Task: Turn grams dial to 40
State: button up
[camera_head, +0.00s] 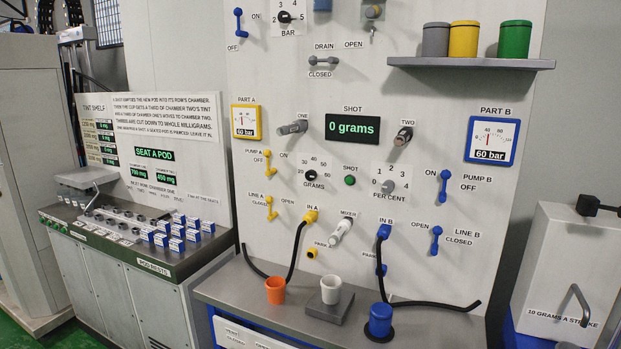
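The grams dial (311,175) is a small black knob on the white panel, left of centre, above the word GRAMS. Numbers are printed in an arc above and around it, 40 among them near the top. The knob's pointer is too small to read with certainty. The SHOT display (352,129) above and to its right reads 0 grams in green. My gripper is not in view, and nothing touches the dial.
A green shot button (350,181) and the percent dial (388,186) sit right of the grams dial. Yellow levers (267,162) are to its left. Below, a grey ledge (440,335) holds orange, white and blue cups. A black hose (297,252) hangs from IN A.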

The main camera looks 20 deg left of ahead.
aim_at(310, 175)
jog(key=k, duration=1.35)
jog(key=u, duration=0.45)
jog(key=i, duration=1.85)
jog(key=z, duration=0.45)
